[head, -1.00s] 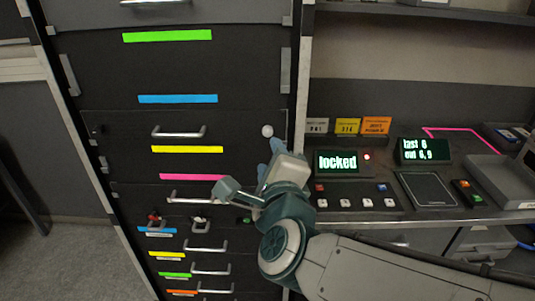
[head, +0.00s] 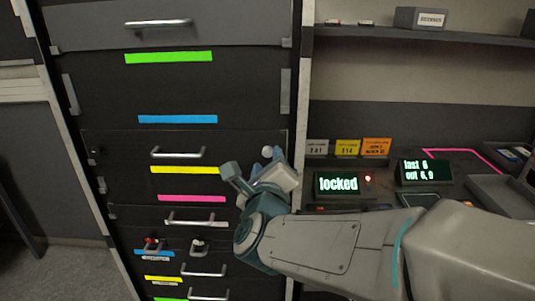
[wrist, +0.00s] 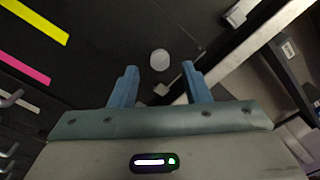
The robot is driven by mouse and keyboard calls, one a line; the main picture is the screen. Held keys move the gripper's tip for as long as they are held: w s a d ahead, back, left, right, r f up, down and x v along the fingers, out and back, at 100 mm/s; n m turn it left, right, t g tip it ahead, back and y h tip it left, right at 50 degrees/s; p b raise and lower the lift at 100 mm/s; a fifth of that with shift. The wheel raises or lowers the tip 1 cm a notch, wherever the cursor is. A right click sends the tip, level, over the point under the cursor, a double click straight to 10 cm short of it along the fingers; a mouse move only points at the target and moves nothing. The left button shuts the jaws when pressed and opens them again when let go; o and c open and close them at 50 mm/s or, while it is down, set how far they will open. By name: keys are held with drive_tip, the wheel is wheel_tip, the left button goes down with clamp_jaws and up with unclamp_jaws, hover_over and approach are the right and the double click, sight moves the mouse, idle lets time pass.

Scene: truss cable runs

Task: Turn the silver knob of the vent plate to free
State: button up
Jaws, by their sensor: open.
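The silver knob (head: 267,151) is a small pale round knob on the right side of a dark panel, just above my gripper in the head view. In the wrist view the knob (wrist: 160,60) lies just beyond the fingertips, roughly centred between them. My gripper (wrist: 160,77) is open and empty, with its two blue fingers apart; it also shows in the head view (head: 257,162). The fingers do not touch the knob in the wrist view. The vent plate's outline cannot be told from the dark panel.
A display (head: 337,184) reading "locked" with a red light stands right of the cabinet. Several drawer handles, such as one (head: 179,153) left of the knob, stick out. Coloured strips mark the panels. A shelf (head: 430,34) runs at upper right.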

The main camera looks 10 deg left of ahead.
sight(268, 154)
drive_tip(key=shift+x, duration=1.6)
clamp_jaws()
